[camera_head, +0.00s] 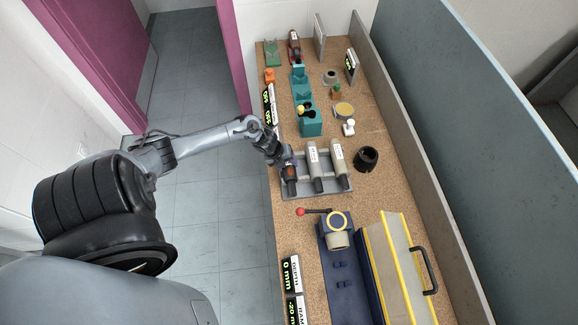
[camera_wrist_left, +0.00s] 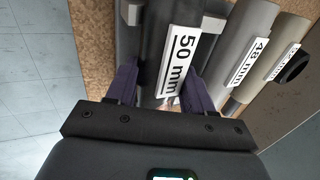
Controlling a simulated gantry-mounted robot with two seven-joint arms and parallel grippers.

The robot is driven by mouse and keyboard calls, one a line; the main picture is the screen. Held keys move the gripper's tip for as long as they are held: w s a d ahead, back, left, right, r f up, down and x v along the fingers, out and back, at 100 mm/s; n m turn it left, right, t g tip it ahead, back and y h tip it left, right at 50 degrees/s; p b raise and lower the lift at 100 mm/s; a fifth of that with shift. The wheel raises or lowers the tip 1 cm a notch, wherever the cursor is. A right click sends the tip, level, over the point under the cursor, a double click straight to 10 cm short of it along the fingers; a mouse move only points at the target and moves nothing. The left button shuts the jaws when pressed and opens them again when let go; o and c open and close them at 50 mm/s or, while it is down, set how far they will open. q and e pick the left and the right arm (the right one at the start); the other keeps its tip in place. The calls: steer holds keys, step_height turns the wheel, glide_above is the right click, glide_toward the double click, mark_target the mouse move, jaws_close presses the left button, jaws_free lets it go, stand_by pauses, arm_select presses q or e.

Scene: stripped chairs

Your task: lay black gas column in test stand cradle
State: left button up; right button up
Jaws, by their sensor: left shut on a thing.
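The black gas column (camera_wrist_left: 155,55), labelled 50 mm, lies between the purple fingers of my left gripper (camera_wrist_left: 165,90) in the left wrist view. In the head view the black column (camera_head: 291,180) is at the left end of a grey rack (camera_head: 330,189), and my left gripper (camera_head: 287,163) is shut on it. Rack posts still flank the column in the wrist view; I cannot tell whether it is lifted. A navy stand (camera_head: 345,285) with a red-knobbed lever (camera_head: 301,211) is nearer; teal blocks (camera_head: 310,122) stand farther back. I cannot tell which carries the cradle. My right gripper is not in view.
Two grey columns (camera_head: 314,160) with labels share the rack. A black cup (camera_head: 367,158) stands to its right. A yellow-edged guard with a handle (camera_head: 428,270) is beside the navy stand. Displays (camera_head: 292,275) line the bench's left edge. A grey panel bounds the right.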

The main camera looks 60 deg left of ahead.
arm_select(q)
jaws_close()
steer(key=shift+r, duration=0.1)
